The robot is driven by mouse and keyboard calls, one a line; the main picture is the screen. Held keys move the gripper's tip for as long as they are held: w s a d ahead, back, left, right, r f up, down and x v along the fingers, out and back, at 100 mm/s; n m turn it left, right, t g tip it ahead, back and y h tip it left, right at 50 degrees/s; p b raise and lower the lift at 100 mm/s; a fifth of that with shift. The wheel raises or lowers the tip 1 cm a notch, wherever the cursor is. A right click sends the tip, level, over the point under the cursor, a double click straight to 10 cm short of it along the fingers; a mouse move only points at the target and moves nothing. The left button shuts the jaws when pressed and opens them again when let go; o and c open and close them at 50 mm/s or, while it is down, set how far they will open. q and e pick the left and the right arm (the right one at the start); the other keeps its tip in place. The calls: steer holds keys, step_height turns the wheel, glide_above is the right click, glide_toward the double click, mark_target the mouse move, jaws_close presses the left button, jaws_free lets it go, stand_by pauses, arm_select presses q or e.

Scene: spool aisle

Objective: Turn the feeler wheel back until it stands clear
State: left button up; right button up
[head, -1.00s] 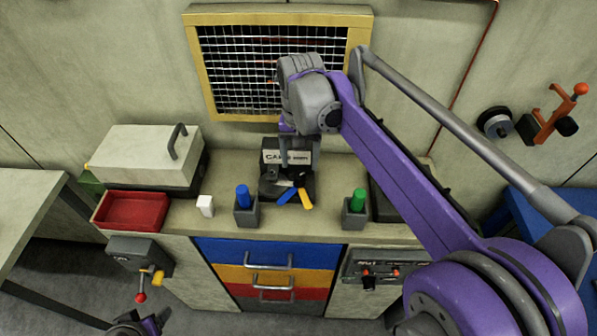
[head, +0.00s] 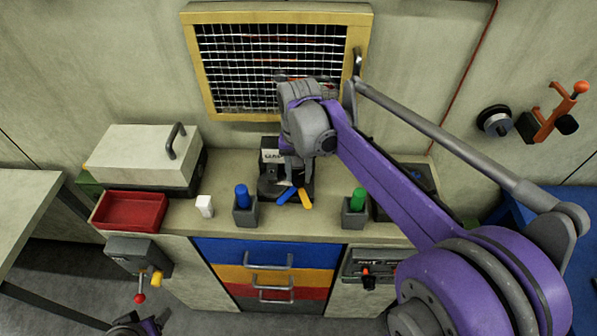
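The dark gauge stand (head: 268,190) with a white label plate sits on the bench at the back middle. At its front is a small wheel with blue (head: 286,196) and yellow (head: 305,198) arms, apparently the feeler wheel. My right gripper (head: 298,176) points down right over the wheel's hub and hides part of the label and the wheel's upper part. Whether its fingers touch the wheel, or how far apart they are, I cannot tell. Part of my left arm (head: 135,326) shows at the bottom left edge; its fingers do not show clearly.
A blue peg in a grey block (head: 245,214) and a green peg in a grey block (head: 355,216) stand either side in front. A white block (head: 205,206), red tray (head: 130,211) and lidded box (head: 145,157) are left. A mesh window (head: 270,65) is behind.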

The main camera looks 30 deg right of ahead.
jaws_close()
stand_by(0.9)
